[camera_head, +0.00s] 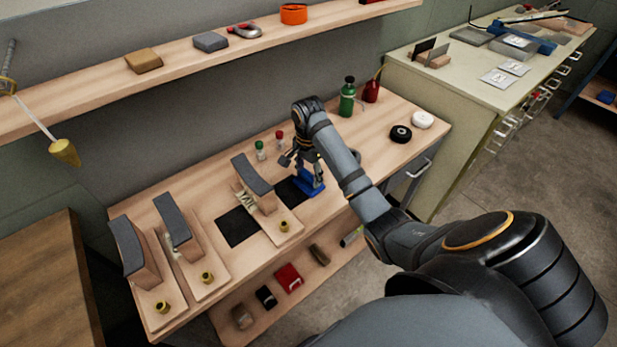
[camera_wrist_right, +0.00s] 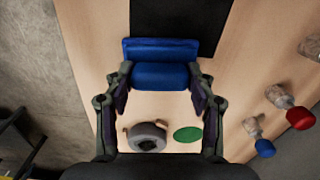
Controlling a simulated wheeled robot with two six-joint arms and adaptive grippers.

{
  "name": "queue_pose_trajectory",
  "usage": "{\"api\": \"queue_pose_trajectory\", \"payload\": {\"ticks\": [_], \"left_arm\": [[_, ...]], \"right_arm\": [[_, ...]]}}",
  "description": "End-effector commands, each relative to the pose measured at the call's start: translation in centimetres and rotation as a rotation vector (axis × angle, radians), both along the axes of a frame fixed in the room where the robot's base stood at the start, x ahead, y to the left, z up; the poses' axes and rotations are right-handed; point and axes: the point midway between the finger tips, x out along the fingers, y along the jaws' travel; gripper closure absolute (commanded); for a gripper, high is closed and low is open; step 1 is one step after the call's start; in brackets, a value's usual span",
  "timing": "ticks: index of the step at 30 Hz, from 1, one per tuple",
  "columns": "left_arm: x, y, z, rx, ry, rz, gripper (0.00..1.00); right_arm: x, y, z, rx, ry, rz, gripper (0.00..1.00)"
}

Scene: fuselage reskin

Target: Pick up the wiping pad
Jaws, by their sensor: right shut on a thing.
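The wiping pad appears to be the blue block with a ridged top (camera_head: 311,181), on the workbench at the edge of a black mat. In the right wrist view the blue block (camera_wrist_right: 161,74) sits between the two fingertips. My right gripper (camera_head: 307,168) is over it, pointing down, and is shut on it; the fingers also show in the right wrist view (camera_wrist_right: 160,84). I cannot tell whether the pad is clear of the bench. My left gripper is not in view.
Black mats (camera_head: 237,226) lie on the workbench beside curved-top stands (camera_head: 252,175). Small capped bottles (camera_head: 261,151) stand behind the gripper. A green bottle (camera_head: 347,97), a black roll (camera_head: 400,133) and a white roll (camera_head: 422,120) are at the right. A shelf (camera_head: 200,62) runs above.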

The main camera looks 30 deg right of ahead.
Motion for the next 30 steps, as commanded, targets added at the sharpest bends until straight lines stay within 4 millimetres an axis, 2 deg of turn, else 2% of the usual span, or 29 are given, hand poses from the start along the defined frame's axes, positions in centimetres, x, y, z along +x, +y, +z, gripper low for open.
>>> {"api": "queue_pose_trajectory", "payload": {"ticks": [5,8,11,15,16,18,21,24,30], "left_arm": [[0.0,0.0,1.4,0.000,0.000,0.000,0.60],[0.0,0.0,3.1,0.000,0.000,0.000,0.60],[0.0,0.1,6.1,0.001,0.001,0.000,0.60],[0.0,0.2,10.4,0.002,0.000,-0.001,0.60],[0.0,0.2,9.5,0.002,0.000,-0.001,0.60],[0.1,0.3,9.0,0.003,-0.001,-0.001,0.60],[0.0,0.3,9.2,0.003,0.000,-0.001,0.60],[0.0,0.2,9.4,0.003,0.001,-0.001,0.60],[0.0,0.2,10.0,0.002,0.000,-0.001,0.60]], "right_arm": [[0.1,0.0,1.9,-0.001,-0.002,0.000,0.76],[0.0,0.0,4.2,-0.001,-0.002,0.000,0.76],[-1.8,-0.6,6.6,-0.004,0.001,0.000,0.76],[-5.1,-1.7,10.9,-0.009,0.003,0.002,0.76],[-6.2,-2.2,10.3,-0.013,0.003,0.002,0.76],[-8.3,-2.8,10.6,-0.015,0.002,0.003,0.76],[-10.2,-3.3,11.5,-0.013,0.002,0.003,0.76],[-11.7,-3.5,12.2,-0.010,0.004,0.004,0.76],[-13.0,-4.0,12.9,-0.007,-0.001,0.002,0.76]]}}
